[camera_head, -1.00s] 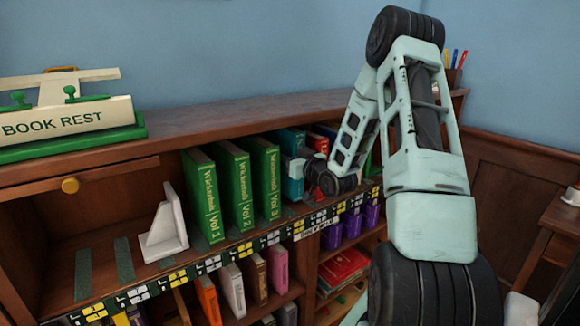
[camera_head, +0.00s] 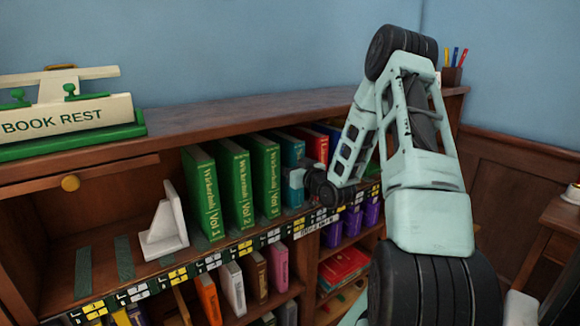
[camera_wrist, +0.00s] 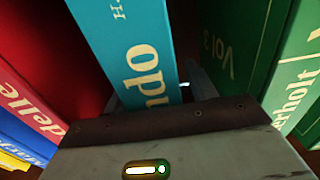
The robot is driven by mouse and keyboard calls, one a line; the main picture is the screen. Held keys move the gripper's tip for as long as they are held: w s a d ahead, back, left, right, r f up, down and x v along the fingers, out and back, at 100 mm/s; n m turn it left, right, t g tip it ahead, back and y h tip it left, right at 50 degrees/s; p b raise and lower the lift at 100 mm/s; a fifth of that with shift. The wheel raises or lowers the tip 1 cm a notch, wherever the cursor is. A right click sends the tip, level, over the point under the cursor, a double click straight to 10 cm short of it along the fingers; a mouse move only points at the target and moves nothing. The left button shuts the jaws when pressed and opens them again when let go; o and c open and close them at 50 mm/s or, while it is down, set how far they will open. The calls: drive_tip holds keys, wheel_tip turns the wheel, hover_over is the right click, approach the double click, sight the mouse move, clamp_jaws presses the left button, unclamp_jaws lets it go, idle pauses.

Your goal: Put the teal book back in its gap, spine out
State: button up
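The teal book (camera_head: 291,153) stands upright in the shelf row, between the green Vol 3 book (camera_head: 266,175) and a red book (camera_head: 314,146). Its spine faces out, with pale lettering, in the wrist view (camera_wrist: 128,45). My gripper (camera_head: 294,182) is at the lower part of the spine. In the wrist view the fingers (camera_wrist: 155,93) lie on either side of the book. A gap shows between the book and the right finger, so the gripper looks open. The left finger is mostly hidden by the book and palm.
Green books Vol 1 (camera_head: 204,193) and Vol 2 (camera_head: 235,183) stand left of Vol 3. A white bookend (camera_head: 165,228) is farther left, beside empty shelf. A book rest (camera_head: 70,125) sits on top. Purple items (camera_head: 352,222) and other books fill lower shelves.

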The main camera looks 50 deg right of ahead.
drive_tip(key=shift+r, duration=0.15)
drive_tip(key=b+v, duration=0.1)
drive_tip(key=v, duration=1.1)
drive_tip(key=shift+b, duration=0.35)
